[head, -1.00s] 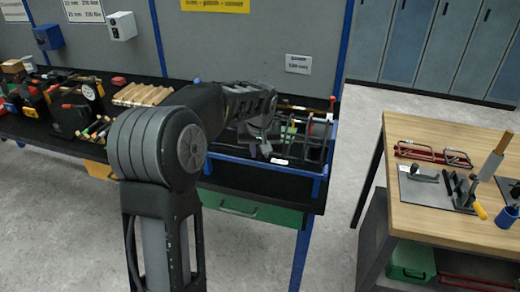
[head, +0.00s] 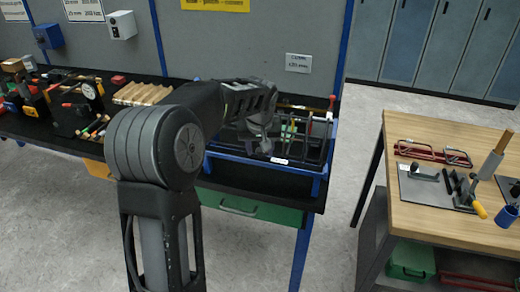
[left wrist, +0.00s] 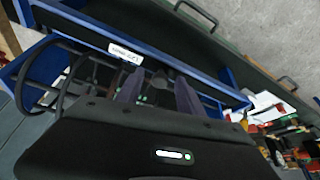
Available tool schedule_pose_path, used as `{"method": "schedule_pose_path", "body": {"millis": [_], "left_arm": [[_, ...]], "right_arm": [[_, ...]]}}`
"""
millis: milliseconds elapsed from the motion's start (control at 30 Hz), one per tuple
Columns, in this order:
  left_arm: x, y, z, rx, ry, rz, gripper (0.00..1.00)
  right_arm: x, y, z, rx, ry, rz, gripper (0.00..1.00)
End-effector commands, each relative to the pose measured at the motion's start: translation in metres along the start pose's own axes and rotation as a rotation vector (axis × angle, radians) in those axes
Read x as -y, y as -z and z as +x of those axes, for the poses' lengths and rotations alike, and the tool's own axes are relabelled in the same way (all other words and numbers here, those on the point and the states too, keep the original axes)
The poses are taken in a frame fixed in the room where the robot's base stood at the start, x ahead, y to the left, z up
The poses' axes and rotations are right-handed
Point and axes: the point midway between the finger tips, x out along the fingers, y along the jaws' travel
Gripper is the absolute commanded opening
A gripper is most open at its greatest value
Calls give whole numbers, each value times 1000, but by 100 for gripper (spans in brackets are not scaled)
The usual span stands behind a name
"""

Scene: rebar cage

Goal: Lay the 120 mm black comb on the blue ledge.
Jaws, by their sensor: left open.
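A blue-framed rack (head: 304,170) with a white label on its front edge stands on the black workbench. Its blue front ledge (left wrist: 80,27) also shows in the left wrist view. Several dark bars and rods lie inside the rack; I cannot tell which is the 120 mm black comb. My left gripper (head: 265,145) is over the front of the rack. In the left wrist view its two fingers (left wrist: 158,92) are apart, pointing at the rack, with nothing clearly held between them. The wrist body hides part of the rack. My right gripper is not in view.
Wooden strips (head: 144,93) and assorted tools lie left on the black bench (head: 235,174). A green drawer (head: 245,207) is below the rack. A wooden table (head: 430,215) with red-handled tools stands to the right, across open floor.

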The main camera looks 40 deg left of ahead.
Motion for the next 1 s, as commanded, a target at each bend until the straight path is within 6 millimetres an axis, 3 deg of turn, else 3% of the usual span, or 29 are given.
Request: {"method": "schedule_pose_path", "body": {"millis": [600,1000], "left_arm": [[0,0,-107,-1,-1,0,44],[0,0,-115,1,0,0,44]], "right_arm": [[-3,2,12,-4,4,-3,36],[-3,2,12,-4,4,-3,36]]}}
